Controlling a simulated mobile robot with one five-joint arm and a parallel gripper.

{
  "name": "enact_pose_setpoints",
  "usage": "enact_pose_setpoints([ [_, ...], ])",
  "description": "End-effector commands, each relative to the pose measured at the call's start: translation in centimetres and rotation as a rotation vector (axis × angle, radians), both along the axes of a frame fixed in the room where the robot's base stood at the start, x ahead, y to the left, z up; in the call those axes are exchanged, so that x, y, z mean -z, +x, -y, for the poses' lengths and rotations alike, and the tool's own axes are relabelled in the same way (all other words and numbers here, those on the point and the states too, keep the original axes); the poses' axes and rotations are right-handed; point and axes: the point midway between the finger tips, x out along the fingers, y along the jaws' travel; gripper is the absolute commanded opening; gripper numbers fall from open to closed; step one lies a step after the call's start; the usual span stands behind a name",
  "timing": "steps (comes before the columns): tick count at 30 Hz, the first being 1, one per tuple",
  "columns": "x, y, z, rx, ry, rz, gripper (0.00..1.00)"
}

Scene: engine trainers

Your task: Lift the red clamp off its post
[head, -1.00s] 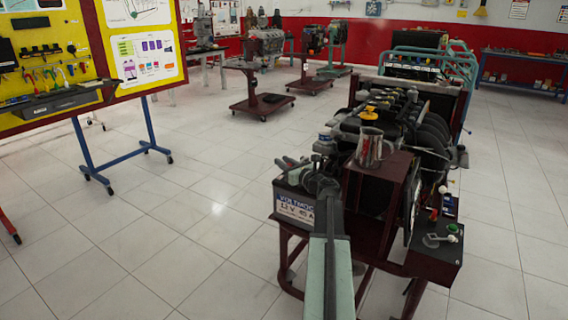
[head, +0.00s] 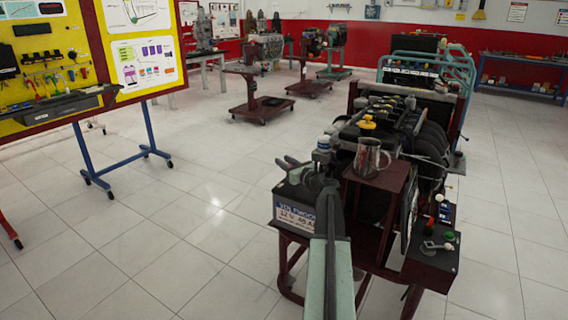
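The battery (head: 296,210), a dark box with a white and blue label, stands at the near left end of the engine trainer. My gripper (head: 287,163) is over the battery's top, with grey finger-like prongs pointing left. The prongs are small and dark, so I cannot tell how far apart they are or whether anything is between them. I cannot make out the red clamp or its post; my arm and gripper cover much of the battery top.
A clear jug (head: 371,157) stands on a dark red stand (head: 378,181) just right of my gripper. A control box (head: 432,256) with switches juts out at the right. The engine (head: 425,140) extends behind. Tiled floor (head: 180,230) is open to the left.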

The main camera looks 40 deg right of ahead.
Motion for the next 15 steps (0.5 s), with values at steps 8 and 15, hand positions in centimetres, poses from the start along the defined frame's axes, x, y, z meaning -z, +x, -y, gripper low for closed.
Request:
enact_pose_setpoints([
  [8, 0.1, 0.0, 0.1, 0.001, 0.000, 0.000, 0.44],
  [15, 0.1, -1.2, -0.1, 0.002, 0.000, 0.000, 0.44],
])
